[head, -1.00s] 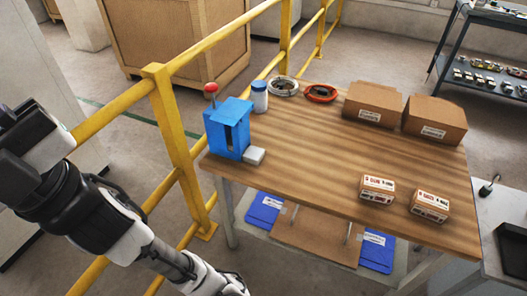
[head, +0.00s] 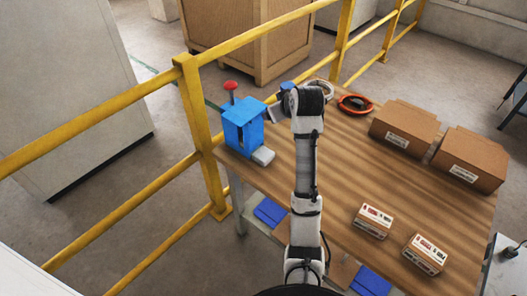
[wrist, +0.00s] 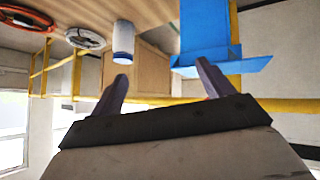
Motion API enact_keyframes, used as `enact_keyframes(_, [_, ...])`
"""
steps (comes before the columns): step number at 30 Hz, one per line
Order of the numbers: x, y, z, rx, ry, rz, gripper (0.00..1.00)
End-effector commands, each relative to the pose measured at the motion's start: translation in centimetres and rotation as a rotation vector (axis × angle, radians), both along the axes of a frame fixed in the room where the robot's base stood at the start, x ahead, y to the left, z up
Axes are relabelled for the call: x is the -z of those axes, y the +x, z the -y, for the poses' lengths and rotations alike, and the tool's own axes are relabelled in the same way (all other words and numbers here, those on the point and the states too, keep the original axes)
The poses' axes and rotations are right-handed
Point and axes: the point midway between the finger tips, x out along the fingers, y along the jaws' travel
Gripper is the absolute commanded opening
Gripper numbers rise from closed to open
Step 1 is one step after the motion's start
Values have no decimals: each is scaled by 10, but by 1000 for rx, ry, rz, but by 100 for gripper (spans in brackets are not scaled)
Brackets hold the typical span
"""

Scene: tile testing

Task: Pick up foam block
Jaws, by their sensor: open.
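A small pale grey block (head: 263,156), which looks like the foam block, lies on the wooden table against the lower right of a blue fixture (head: 240,130) with a red knob. My gripper (head: 271,116) is above the table, just right of the fixture's top and above and behind the pale block, apart from it. In the wrist view my gripper (wrist: 161,71) has two separated fingers with nothing between them. The wrist view appears upside down and shows part of the blue fixture (wrist: 205,28) beyond the right finger. The pale block cannot be made out there.
A white bottle (wrist: 123,42) is near the gripper. The white ring (wrist: 86,38) and orange ring (head: 355,104) lie farther back. Brown cartons (head: 405,128) and small labelled boxes (head: 373,219) stand to the right. A yellow railing (head: 200,140) runs along the table's left and back.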

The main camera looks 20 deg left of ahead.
Motion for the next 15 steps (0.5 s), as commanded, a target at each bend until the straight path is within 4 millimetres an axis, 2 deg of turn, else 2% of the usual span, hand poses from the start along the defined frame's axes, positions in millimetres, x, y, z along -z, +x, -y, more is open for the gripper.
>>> enact_keyframes(1, [16, -5, -9, -91, -69, -86, 80])
enact_keyframes(3, [34, -14, -7, -182, -142, -191, 80])
enact_keyframes(6, [50, -25, -1, -282, -210, -300, 80])
enact_keyframes(11, [66, -34, 2, -359, -256, -380, 80])
enact_keyframes(15, [89, -33, -7, -368, -259, -389, 80])
